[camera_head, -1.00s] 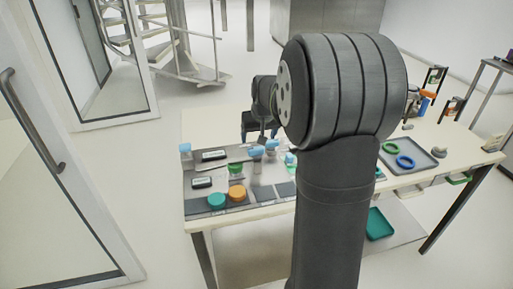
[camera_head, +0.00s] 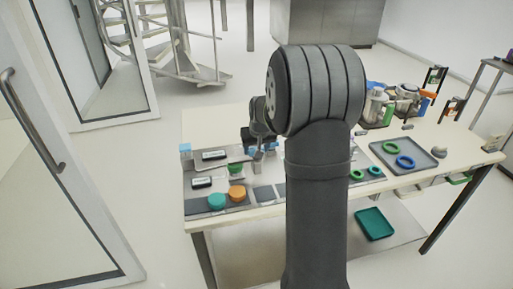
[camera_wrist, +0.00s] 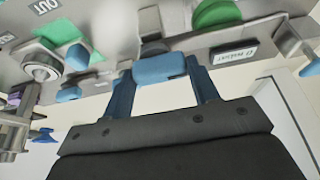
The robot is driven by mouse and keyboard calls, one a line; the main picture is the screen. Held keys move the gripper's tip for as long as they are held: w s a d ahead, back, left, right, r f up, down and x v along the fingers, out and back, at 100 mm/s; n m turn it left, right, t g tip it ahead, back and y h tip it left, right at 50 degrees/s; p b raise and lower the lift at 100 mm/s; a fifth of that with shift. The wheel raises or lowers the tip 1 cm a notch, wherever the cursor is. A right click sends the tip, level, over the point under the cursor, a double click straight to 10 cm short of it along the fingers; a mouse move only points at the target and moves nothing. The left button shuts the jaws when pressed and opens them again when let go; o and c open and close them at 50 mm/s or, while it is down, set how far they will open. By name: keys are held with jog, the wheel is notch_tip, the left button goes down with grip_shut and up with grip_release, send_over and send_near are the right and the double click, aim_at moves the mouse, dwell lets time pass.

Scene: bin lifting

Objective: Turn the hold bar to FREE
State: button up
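In the wrist view a light-blue grip piece (camera_wrist: 160,68) sits on the grey panel (camera_wrist: 110,50), between the two dark-blue fingers of my gripper (camera_wrist: 162,76). The fingers are spread to either side of it; I cannot tell whether they touch it. Whether this piece is the hold bar is not readable, and no FREE marking shows. In the head view my gripper is low over the panel's far middle part, partly hidden by my arm.
A green knob (camera_wrist: 216,12) and a small label plate (camera_wrist: 235,57) are close by on the panel. Teal (camera_head: 217,201) and orange (camera_head: 237,193) round pieces stand at its front. A tray (camera_head: 420,152) with rings lies to the right.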

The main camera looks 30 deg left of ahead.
jog(key=c, duration=0.6)
jog(key=shift+c, duration=0.2)
jog(key=shift+m, duration=0.3)
jog(key=m, duration=0.2)
jog(key=m+t+h, duration=0.1)
jog(key=m, duration=0.1)
jog(key=m+h, duration=0.1)
jog(key=m, duration=0.1)
jog(key=shift+a, duration=0.25)
jog(key=m+h, duration=0.1)
jog(key=m, duration=0.2)
jog(key=m+h, duration=0.1)
jog(key=m, duration=0.1)
jog(key=shift+w+a+m+h, duration=0.1)
jog(key=shift+a+m+h, duration=0.05)
jog(key=shift+m+h, duration=0.2)
jog(key=m+h, duration=0.1)
jog(key=m, duration=0.1)
jog(key=m+g, duration=0.1)
jog(key=m, duration=0.2)
jog(key=shift+w+m+h, duration=0.1)
jog(key=shift+m+h, duration=0.15)
jog(key=shift+h, duration=0.1)
jog(key=o, duration=1.4)
